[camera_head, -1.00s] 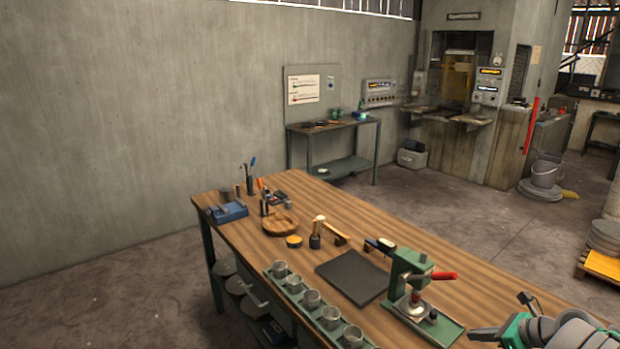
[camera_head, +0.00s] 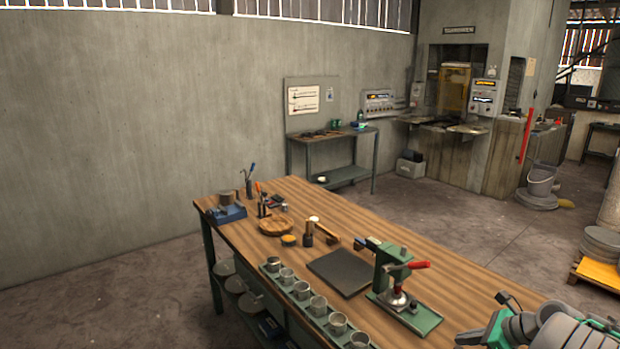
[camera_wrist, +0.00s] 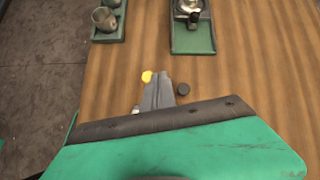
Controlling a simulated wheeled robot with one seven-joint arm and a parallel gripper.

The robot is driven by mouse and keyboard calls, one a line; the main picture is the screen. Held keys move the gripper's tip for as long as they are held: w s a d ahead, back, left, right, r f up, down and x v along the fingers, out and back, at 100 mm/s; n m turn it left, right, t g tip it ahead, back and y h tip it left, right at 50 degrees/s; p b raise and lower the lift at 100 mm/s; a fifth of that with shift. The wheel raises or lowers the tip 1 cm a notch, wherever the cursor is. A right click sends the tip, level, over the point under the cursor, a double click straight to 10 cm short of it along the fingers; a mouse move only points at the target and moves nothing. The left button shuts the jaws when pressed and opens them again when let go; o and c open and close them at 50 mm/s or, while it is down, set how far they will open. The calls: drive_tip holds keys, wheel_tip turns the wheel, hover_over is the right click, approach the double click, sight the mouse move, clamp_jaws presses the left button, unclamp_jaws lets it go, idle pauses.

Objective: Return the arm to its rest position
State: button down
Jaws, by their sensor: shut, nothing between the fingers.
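My gripper (camera_head: 468,338) shows at the bottom right edge of the head view, over the near right part of the wooden workbench (camera_head: 440,245). In the wrist view the grey fingers of my gripper (camera_wrist: 158,93) are together above the wood, with nothing between them. A small yellow spot (camera_wrist: 147,77) and a dark round piece (camera_wrist: 183,89) show beside the fingertips. Whether they touch the fingers is hard to tell. The green housing hides the lower part of that view. My arm's lower links are out of frame.
A green press (camera_head: 392,270) with a red handle stands on the bench, left of my gripper. A row of metal cups (camera_head: 302,290) lines the front edge. A dark mat (camera_head: 341,272) and wooden bowl (camera_head: 276,227) lie farther back. Bare wood lies right of the press.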

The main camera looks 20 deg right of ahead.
drive_tip(key=w+a+r+n+g, duration=0.1)
drive_tip(key=w+a+r+n, duration=0.2)
drive_tip(key=a+n, duration=0.35)
drive_tip(key=w+a+r+n+g, duration=0.1)
drive_tip(key=w+a+r+n, duration=0.25)
drive_tip(key=a, duration=0.65)
drive_tip(key=w+a+r+n+g, duration=0.1)
drive_tip(key=w+a+r+n, duration=0.25)
drive_tip(key=a, duration=0.55)
drive_tip(key=s+a+n+h, duration=0.1)
drive_tip(key=s+a+n, duration=0.5)
drive_tip(key=a+n, duration=0.2)
drive_tip(key=s+a+n+h, duration=0.1)
drive_tip(key=s+a+n, duration=0.5)
drive_tip(key=a+n, duration=0.3)
drive_tip(key=a+r, duration=0.1)
drive_tip(key=a, duration=0.1)
drive_tip(key=shift+s+a+g+h+b, duration=0.3)
drive_tip(key=shift+s, duration=0.05)
